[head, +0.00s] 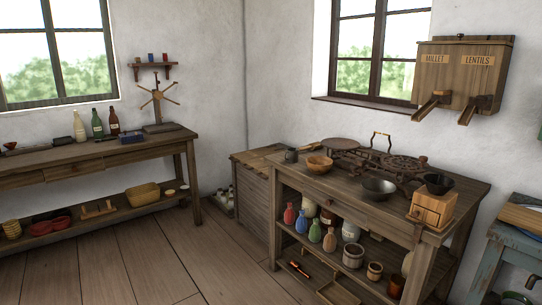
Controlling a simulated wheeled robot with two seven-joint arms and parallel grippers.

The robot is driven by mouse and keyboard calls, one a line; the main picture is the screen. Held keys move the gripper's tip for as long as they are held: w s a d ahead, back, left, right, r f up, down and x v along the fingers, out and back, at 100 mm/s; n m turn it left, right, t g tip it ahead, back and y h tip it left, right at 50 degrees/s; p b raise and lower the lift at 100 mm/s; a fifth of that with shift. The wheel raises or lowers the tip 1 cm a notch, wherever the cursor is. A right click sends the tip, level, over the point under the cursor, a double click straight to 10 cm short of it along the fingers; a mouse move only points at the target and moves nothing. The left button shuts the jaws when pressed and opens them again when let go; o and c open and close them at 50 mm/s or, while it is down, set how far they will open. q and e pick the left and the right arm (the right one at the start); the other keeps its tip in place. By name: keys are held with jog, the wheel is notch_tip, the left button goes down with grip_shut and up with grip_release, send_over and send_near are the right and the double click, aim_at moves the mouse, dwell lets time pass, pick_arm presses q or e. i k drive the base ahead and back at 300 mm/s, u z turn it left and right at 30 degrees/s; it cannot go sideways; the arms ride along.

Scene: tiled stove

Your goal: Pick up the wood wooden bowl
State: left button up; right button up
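A small light-brown wooden bowl (318,163) sits upright on the left part of the wooden worktable (336,188), close to a dark mug (291,155). A dark grey bowl (379,189) stands on the same table, to the right and nearer. Neither of my grippers shows in the head view.
A balance scale (378,155) stands behind the bowls. A wooden grinder (432,208) with a dark hopper is at the table's right end. Colored bottles and jars fill the shelf below. A long side table (90,152) runs along the left wall. The plank floor (150,258) between is clear.

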aim_at(319, 166)
jog(key=u, duration=0.2)
jog(key=i, duration=2.5)
jog(key=z, duration=0.3)
